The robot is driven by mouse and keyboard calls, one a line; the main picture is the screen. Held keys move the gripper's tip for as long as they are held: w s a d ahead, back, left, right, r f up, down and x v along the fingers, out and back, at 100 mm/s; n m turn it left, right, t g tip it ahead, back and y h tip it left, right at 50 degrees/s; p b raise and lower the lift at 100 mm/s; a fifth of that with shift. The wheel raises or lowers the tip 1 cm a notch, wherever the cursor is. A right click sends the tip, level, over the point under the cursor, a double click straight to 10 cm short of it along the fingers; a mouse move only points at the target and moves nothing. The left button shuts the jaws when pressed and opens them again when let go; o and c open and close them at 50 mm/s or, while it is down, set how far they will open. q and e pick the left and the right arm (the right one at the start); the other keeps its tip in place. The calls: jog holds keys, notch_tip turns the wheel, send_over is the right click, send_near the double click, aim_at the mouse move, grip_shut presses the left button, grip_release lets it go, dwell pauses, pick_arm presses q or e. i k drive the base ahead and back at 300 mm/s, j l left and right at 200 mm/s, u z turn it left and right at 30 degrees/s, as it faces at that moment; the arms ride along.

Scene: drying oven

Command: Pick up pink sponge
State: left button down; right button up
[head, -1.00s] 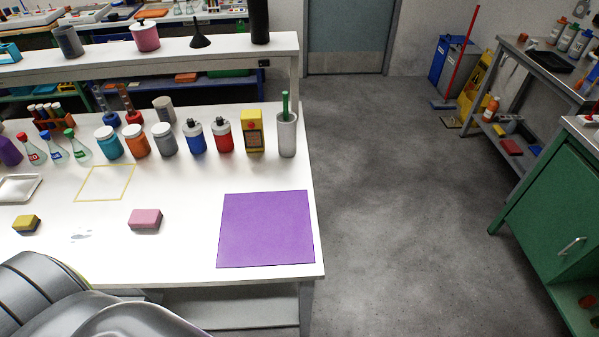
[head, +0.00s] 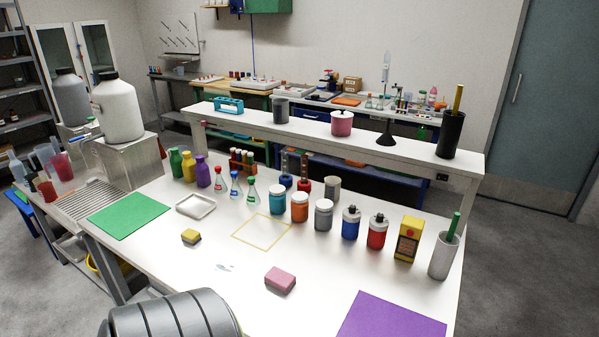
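The pink sponge (head: 280,280) lies flat on the white table (head: 180,248), near its front, left of the purple mat (head: 392,316). Nothing touches it. A grey, ribbed part of my own arm shows at the bottom left of the head view, a short way from the sponge. Neither of my grippers shows.
A yellow sponge (head: 191,236), a white tray (head: 196,205) and a green mat (head: 129,215) lie to the left. Bottles and jars stand in a row behind, ending at a yellow box (head: 407,239) and a grey cylinder (head: 444,255). A raised shelf (head: 300,123) runs behind them.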

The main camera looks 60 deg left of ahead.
aim_at(277, 278)
jog(key=u, duration=3.15)
jog(key=j, duration=0.1)
